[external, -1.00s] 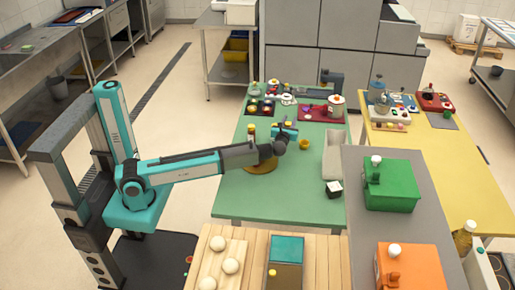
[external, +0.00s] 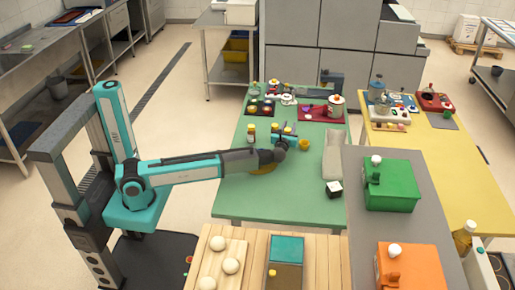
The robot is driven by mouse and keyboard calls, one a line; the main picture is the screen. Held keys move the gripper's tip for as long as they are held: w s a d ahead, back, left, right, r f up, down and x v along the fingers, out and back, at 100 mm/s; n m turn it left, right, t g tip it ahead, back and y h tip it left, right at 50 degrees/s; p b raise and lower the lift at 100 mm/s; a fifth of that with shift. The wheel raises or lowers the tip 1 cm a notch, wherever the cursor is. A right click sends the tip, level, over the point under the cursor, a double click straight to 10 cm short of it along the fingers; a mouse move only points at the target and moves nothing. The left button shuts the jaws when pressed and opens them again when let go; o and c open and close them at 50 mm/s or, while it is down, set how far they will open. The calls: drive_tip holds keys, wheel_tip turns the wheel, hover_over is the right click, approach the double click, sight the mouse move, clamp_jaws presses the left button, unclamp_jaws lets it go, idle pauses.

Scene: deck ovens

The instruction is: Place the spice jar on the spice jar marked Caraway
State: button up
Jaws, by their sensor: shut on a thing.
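My gripper (external: 284,134) is over the far middle part of the green table, shut on a small spice jar that it largely hides. Small jars with yellow tops show here: one (external: 251,132) stands left of the gripper, and another yellow top (external: 275,126) shows right at the gripper. The view is too small to read any label, so I cannot tell which jar is marked Caraway. I cannot tell whether the held jar touches another jar.
A red tray (external: 314,112) lies behind. The table's front left is clear.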

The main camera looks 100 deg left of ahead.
drive_tip(key=shift+f, duration=0.15)
drive_tip(key=o, duration=1.2)
drive_tip(key=shift+r, duration=0.2)
drive_tip(key=d, duration=0.4)
drive_tip(key=s+d+b, duration=0.1)
drive_tip(key=d, duration=0.3)
drive_tip(key=s+d, duration=0.1)
drive_tip(key=d, duration=0.3)
drive_tip(key=shift+o, duration=0.6)
